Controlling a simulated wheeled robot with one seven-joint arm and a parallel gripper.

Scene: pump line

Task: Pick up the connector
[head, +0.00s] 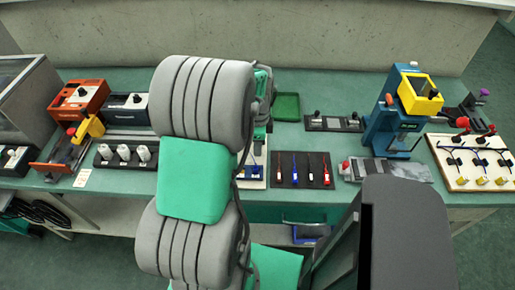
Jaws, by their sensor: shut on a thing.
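My arm fills the left middle of the head view, and part of its wrist shows beyond it over the table. My gripper's fingertips are hidden behind the arm, so what they hold does not show. I cannot pick out the connector with certainty. A dark mat (275,181) right of the arm bears several slim pieces with red, blue and white parts. A pale board (446,172) at the far right bears blue branched pieces with yellow ends.
A concrete wall stands behind.

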